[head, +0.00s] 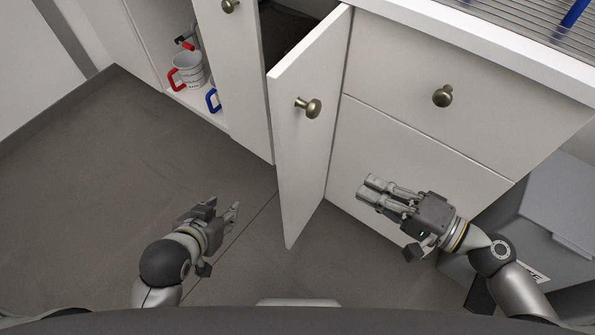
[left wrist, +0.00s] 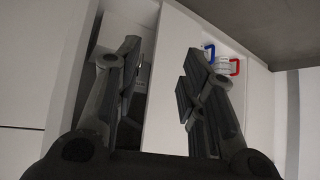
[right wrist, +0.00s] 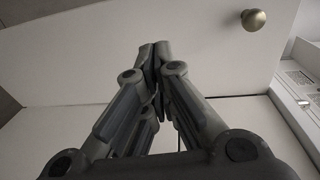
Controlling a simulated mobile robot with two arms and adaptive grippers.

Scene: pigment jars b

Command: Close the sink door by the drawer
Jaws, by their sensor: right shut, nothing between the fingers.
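The sink door by the drawer (head: 312,135) is a white panel standing open, swung out from the cabinet, with a brass knob (head: 311,107) on its outer face. A dark opening (head: 283,32) shows behind it. The drawer (head: 455,105) to its right is closed and has its own brass knob (head: 442,96). My right gripper (head: 370,188) is shut and empty, right of the door on its outer-face side, apart from it. My left gripper (head: 226,208) is open and empty, left of the door's lower free edge; its spread fingers also show in the left wrist view (left wrist: 162,65).
Another white door (head: 232,75) stands at the left of the dark opening. A low shelf further left holds a red-handled mug (head: 188,70) and a blue-handled one (head: 212,100). A grey bin (head: 545,215) is at the right. The floor (head: 110,150) at left is clear.

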